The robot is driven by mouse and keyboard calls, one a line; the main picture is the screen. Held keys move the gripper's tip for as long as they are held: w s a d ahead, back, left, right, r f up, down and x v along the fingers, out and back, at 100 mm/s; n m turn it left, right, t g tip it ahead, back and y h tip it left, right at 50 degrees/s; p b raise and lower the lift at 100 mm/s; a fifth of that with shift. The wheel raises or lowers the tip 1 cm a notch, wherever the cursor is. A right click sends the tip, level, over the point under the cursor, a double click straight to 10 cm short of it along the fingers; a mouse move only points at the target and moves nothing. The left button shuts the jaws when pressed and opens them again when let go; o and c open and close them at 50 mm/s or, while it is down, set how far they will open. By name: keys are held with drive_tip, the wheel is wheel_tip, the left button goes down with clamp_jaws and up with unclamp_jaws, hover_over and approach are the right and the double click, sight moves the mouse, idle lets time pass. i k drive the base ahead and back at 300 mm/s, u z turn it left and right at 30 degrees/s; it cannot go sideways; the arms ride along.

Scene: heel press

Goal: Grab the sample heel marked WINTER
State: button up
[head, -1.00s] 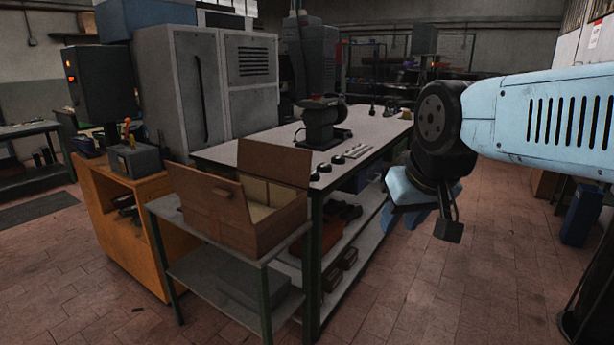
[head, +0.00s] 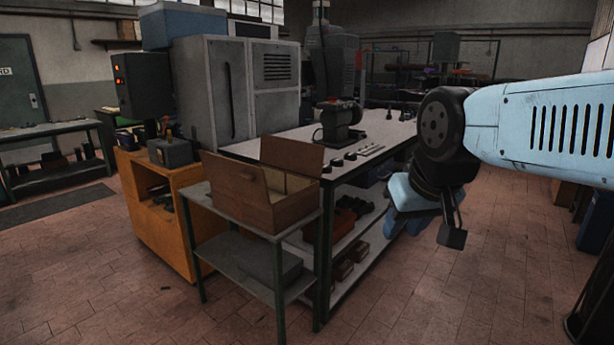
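My gripper (head: 408,222) hangs at the right, in front of the bench's right side and apart from everything.
An open brown box (head: 238,202) with compartments stands on a small green-legged table (head: 206,197) at the bench's near end. A dark machine (head: 338,122) stands on the bench. An orange cabinet (head: 180,245) is at the left.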

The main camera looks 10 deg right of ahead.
sight(327, 169)
drive_tip(key=z, duration=0.2)
drive_tip(key=i, duration=0.5)
drive_tip(key=u, duration=0.25)
drive_tip(key=k, duration=0.6)
drive_tip(key=u, duration=1.1)
drive_tip(key=i, duration=0.1)
drive_tip(key=z, duration=2.9)
drive_tip(key=i, duration=1.3)
